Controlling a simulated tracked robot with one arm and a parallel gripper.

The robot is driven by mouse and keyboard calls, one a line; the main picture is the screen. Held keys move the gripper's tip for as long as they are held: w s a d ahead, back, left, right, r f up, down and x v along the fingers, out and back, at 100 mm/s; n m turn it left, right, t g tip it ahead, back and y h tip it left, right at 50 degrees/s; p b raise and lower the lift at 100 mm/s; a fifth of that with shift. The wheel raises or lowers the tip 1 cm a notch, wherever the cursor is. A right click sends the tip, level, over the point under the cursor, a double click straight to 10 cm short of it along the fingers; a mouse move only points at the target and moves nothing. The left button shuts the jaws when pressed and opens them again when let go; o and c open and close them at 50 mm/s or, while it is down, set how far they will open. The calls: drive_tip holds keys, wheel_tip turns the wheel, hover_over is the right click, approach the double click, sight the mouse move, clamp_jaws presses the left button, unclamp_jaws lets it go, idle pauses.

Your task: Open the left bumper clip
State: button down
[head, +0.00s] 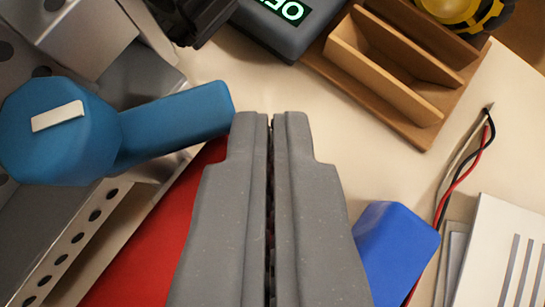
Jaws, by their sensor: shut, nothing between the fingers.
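The clip seems to be the blue latch at the left, with an eight-sided blue hub (48,148) bearing a white mark. Its blue lever (178,122) points right and slightly up. My gripper (271,116) is shut and empty in the middle, fingers pointing up the picture. The lever's free end lies right beside the left fingertip; I cannot tell whether they touch. A red panel (160,240), perhaps the bumper, runs below the lever and partly behind my gripper.
Perforated metal parts (75,240) fill the left side. A dark box with a lit green display (290,10) and a wooden rack (385,75) stand beyond my gripper. A blue block (395,250), loose wires (466,165) and a white slotted panel (505,250) lie right. Bare tabletop shows ahead.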

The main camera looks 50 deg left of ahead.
drive_tip(key=shift+w+a, duration=0.6)
drive_tip(key=shift+w, duration=0.15)
